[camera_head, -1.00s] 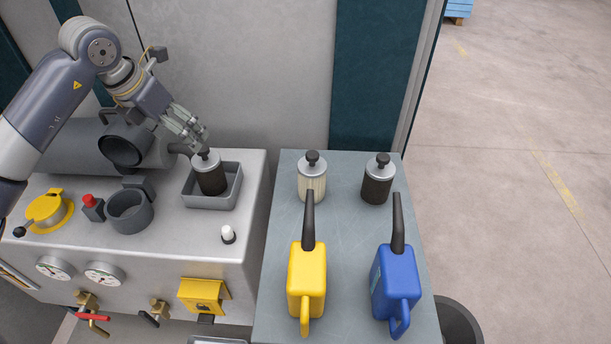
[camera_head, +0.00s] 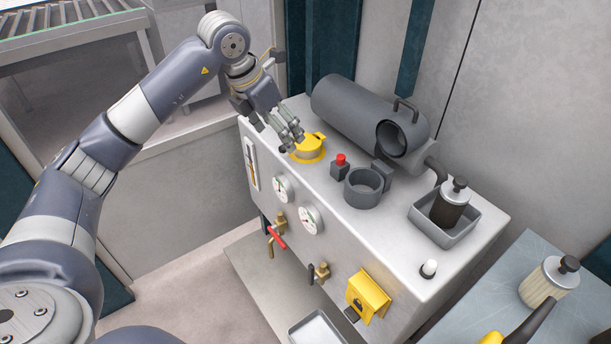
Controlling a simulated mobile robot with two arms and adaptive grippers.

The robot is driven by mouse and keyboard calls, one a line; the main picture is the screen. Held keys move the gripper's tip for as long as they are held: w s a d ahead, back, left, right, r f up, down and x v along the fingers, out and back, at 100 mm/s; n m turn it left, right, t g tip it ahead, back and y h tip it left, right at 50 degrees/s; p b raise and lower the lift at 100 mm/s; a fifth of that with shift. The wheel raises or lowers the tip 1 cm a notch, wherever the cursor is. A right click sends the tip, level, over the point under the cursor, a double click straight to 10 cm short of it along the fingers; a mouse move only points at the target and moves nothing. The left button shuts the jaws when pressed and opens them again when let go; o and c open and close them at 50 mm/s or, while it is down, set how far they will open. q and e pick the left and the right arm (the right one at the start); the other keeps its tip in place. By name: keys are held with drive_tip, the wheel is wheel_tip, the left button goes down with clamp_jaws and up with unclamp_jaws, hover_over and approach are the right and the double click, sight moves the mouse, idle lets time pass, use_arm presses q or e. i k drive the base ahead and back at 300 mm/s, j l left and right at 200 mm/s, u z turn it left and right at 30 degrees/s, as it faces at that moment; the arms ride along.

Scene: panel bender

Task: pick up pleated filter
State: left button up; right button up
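A cream pleated filter (camera_head: 542,284) with a silver top and black knob stands on the grey-blue table at the lower right. A dark filter (camera_head: 448,208) with a similar silver top and black knob stands in a grey square tray (camera_head: 470,230) on the machine top. My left gripper (camera_head: 293,142) is over the far left part of the machine top, at the yellow round cap (camera_head: 309,150), well left of both filters. Whether its fingers touch the cap, and how far they are apart, cannot be told. My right gripper is out of view.
A grey cylinder housing (camera_head: 355,108) lies along the back of the machine. A red button (camera_head: 340,159), a dark open cup (camera_head: 364,190) and a white knob (camera_head: 428,268) stand on the top. A yellow can (camera_head: 490,338) is partly visible at the lower right.

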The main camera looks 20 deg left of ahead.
sight(556, 276)
drive_tip(key=u, duration=0.35)
drive_tip(key=z, duration=1.3)
